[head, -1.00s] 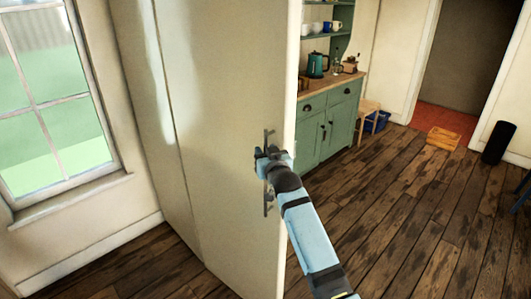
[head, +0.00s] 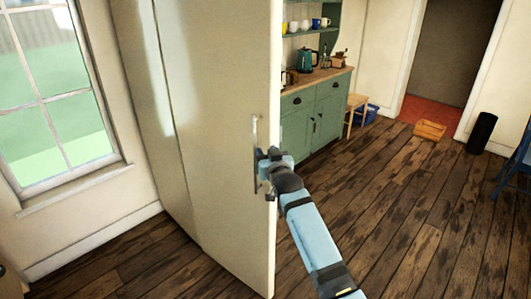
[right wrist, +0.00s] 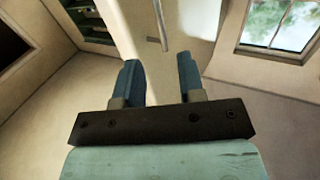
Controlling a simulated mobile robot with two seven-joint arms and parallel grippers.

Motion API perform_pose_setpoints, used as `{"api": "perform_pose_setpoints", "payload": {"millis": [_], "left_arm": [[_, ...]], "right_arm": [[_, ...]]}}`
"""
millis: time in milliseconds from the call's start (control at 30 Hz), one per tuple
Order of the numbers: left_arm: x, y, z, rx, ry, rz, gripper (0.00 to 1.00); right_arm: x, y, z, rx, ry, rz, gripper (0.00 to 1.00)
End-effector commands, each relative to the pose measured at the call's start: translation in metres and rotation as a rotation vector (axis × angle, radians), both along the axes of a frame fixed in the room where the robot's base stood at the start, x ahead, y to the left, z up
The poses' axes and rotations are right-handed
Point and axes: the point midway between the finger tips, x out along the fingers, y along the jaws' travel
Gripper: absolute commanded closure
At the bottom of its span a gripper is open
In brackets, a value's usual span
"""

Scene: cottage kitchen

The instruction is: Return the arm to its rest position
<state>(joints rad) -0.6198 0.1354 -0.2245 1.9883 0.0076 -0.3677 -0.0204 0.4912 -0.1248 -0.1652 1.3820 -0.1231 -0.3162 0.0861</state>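My right gripper (head: 264,165) is beside the long metal handle (head: 255,135) on the tall cream door (head: 215,100). It overlaps the handle's lower part in the head view. In the right wrist view, the two blue fingers (right wrist: 160,85) are spread apart with nothing between them. The end of the handle (right wrist: 162,28) shows beyond the fingertips, apart from them. The blue right arm reaches up from the bottom of the head view. My left gripper is not in view.
A green dresser (head: 312,115) with a kettle and mugs stands behind the door's right edge. A stool (head: 355,112), a wooden crate (head: 430,130) and a black bin (head: 481,132) stand farther back. A window (head: 55,95) is at left.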

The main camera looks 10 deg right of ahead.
Motion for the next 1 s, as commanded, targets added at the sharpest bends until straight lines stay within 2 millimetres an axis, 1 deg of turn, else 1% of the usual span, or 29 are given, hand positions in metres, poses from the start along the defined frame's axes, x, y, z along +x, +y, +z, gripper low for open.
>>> {"api": "perform_pose_setpoints", "payload": {"millis": [233, 400, 467, 567, 667, 700, 767, 800, 867, 900, 967, 1000], "left_arm": [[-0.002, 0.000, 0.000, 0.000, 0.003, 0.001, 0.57], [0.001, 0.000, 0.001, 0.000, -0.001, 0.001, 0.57], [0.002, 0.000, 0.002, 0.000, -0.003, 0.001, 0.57], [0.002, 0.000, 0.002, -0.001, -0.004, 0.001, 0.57], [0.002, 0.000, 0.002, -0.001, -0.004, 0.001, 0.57], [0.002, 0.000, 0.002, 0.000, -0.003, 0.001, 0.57], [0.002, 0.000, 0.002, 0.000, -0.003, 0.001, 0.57], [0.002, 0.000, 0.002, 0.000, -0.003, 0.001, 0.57], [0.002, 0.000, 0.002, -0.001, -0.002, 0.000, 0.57], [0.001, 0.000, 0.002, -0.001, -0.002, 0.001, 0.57], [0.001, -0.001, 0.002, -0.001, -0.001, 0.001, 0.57], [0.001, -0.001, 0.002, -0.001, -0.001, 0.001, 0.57]], "right_arm": [[0.000, -0.001, 0.000, 0.000, 0.000, 0.001, 0.64], [0.000, -0.001, -0.001, 0.000, 0.000, 0.000, 0.64], [-0.003, -0.002, -0.007, -0.001, 0.007, 0.000, 0.64], [-0.020, -0.008, -0.033, -0.007, 0.035, -0.002, 0.64], [-0.055, -0.020, -0.081, -0.020, 0.090, -0.004, 0.64], [-0.075, -0.025, -0.103, -0.027, 0.116, -0.004, 0.64], [-0.106, -0.032, -0.134, -0.037, 0.157, -0.003, 0.64], [-0.128, -0.037, -0.154, -0.044, 0.184, 0.000, 0.64], [-0.162, -0.044, -0.180, -0.054, 0.224, 0.004, 0.64], [-0.185, -0.047, -0.196, -0.060, 0.251, 0.007, 0.64], [-0.221, -0.053, -0.219, -0.071, 0.293, 0.014, 0.64], [-0.245, -0.055, -0.232, -0.076, 0.321, 0.021, 0.64]]}}
